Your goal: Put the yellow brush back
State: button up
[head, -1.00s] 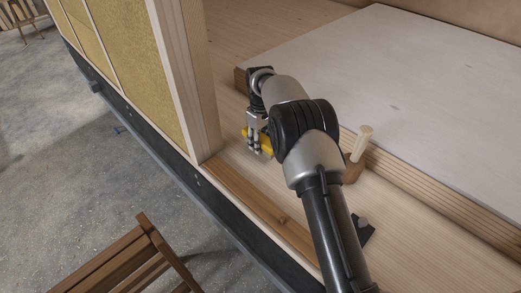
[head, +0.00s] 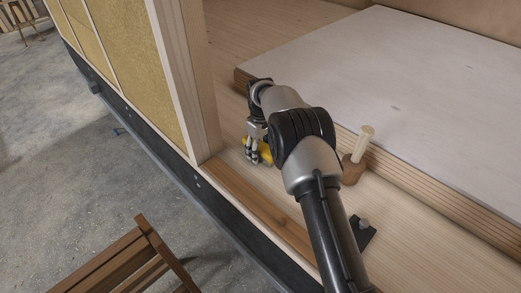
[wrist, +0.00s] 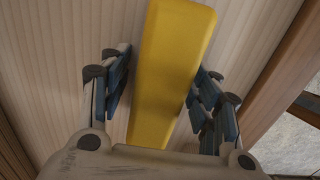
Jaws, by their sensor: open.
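The yellow brush (head: 265,152) lies on the pale wooden floor beside the wall post, partly hidden by my arm in the head view. In the wrist view the yellow brush (wrist: 172,72) runs lengthwise between my two open fingers. My gripper (head: 254,156) is down at the brush. The wrist view shows the gripper (wrist: 160,95) open, one finger on each side; a gap shows on the left, and the right finger is close to the brush. I cannot tell whether that finger touches it.
A wooden peg in a brown base (head: 354,170) stands right of my arm. A small dark plate with a knob (head: 362,228) lies nearer. A raised white panel (head: 380,80) lies behind. The wall post (head: 197,90) is close left; a wooden chair (head: 130,262) stands outside.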

notch_tip(320, 180, up, 12)
jog(key=p, duration=0.3)
jog(key=shift+r, duration=0.2)
notch_tip(320, 180, up, 15)
jog(key=m+t, duration=0.1)
jog(key=m, duration=0.1)
send_over(261, 145)
jog(key=s+d, duration=0.5)
jog(key=s, duration=0.2)
jog(key=s+d+r+m+t, duration=0.1)
jog(key=s+d+r, duration=0.1)
jog(key=s+r, duration=0.3)
jog(key=s+d+r+m+t, duration=0.1)
jog(key=s+d+r+m, duration=0.1)
jog(key=s, duration=0.5)
jog(key=s+d+f+m, duration=0.2)
jog(key=s, duration=0.9)
jog(key=s+d+f+m+t, duration=0.1)
jog(key=s+d+f+m, duration=0.1)
jog(key=s, duration=1)
jog(key=shift+s+d+f+t, duration=0.15)
jog(key=shift+s+d+t, duration=0.05)
jog(key=shift+s+t, duration=0.1)
